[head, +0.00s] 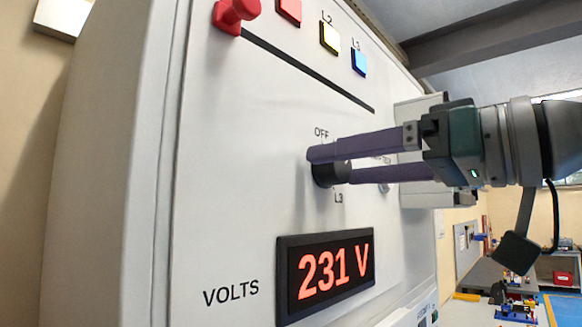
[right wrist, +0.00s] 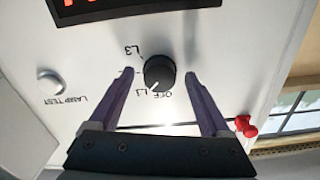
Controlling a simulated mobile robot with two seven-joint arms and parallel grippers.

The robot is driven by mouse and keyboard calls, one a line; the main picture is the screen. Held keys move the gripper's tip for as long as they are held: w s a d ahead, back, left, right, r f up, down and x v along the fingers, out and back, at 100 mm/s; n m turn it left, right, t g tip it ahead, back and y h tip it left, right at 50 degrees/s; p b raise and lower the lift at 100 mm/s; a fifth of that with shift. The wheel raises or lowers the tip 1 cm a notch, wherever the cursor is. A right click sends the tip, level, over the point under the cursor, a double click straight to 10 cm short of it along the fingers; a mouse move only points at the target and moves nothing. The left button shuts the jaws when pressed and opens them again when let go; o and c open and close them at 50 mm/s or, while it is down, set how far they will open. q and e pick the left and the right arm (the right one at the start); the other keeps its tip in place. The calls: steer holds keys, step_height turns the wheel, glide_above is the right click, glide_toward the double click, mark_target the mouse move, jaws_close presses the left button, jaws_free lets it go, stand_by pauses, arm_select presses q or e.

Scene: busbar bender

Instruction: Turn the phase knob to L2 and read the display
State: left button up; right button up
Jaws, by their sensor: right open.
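The black phase knob (head: 326,176) sits on the white panel, with OFF above it and L3 below in the head view. In the right wrist view, which is upside down, the knob (right wrist: 159,73) shows a white pointer mark towards L1. No L2 label by the knob is readable. My right gripper (head: 331,165) is open, its purple fingers on either side of the knob. In the wrist view the gripper (right wrist: 118,75) has clear gaps to the knob. My left gripper is not in view.
A red knob-like part (head: 234,12) sticks out at the panel's upper left. Red, yellow (head: 329,37) and blue (head: 359,62) lamps line the top. A LAMP TEST button (right wrist: 50,81) is beside the knob. A grey box (head: 425,193) projects behind my right gripper.

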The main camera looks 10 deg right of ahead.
steer(key=shift+s, duration=0.1)
jaws_close()
stand_by(0.6)
